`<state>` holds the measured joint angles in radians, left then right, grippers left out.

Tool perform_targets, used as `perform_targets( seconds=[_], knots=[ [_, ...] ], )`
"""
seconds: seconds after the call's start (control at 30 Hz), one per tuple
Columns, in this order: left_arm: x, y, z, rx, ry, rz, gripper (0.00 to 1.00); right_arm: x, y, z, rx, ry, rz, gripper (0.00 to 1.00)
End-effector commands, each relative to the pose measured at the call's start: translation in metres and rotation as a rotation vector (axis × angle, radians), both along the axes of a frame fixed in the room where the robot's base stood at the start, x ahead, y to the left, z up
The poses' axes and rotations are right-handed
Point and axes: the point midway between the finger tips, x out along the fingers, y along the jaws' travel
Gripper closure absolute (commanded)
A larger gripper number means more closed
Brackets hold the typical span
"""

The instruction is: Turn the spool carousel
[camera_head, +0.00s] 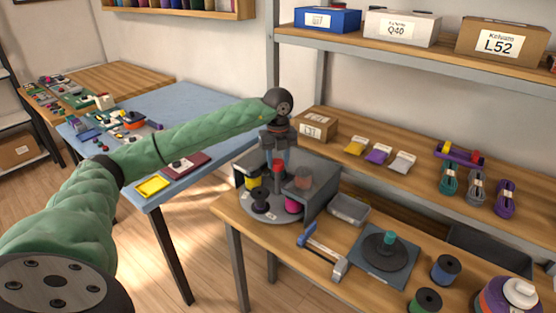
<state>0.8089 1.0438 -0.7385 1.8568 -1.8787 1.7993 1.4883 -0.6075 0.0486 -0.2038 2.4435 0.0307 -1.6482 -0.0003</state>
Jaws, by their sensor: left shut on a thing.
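The spool carousel is a round grey turntable (272,217) on the front left part of the wooden bench. It carries a yellow spool (252,184), a dark spool (261,206) and a magenta spool (292,205). A grey, partly see-through housing (322,190) stands around its back and right side. My left gripper (278,162) points down over the middle of the carousel. It is shut on a small red knob (279,167) above the turntable. The fingers hide part of the knob and the carousel's back. My right gripper is not in view.
A grey tray (349,209), a blue-handled clamp-like tool (322,250) and a dark round stand (386,252) lie right of the carousel. Blue (445,269) and green (425,301) spools stand farther right. A shelf (420,65) with boxes overhangs the bench's back.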

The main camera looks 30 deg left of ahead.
Motion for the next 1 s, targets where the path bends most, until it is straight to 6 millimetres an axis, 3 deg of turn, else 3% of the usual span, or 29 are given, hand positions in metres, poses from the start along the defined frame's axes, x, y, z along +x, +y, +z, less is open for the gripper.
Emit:
perform_targets(
  seconds=[0.17, 0.2, 0.3, 0.67, 1.0],
  knots=[
    [0.001, 0.001, 0.003, 0.0, -0.004, 0.002, 1.0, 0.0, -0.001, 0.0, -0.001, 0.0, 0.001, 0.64],
    [0.001, 0.001, 0.003, 0.001, -0.005, 0.002, 0.55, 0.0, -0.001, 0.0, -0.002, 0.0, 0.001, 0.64],
    [0.001, 0.001, 0.002, 0.001, -0.003, 0.001, 0.41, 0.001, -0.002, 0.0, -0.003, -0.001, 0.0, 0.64],
    [0.001, 0.0, 0.006, 0.0, -0.003, 0.0, 0.41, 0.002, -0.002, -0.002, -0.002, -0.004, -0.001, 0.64],
    [0.001, 0.001, 0.055, 0.0, -0.005, 0.0, 0.41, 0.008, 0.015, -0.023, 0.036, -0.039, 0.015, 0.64]
  ],
)
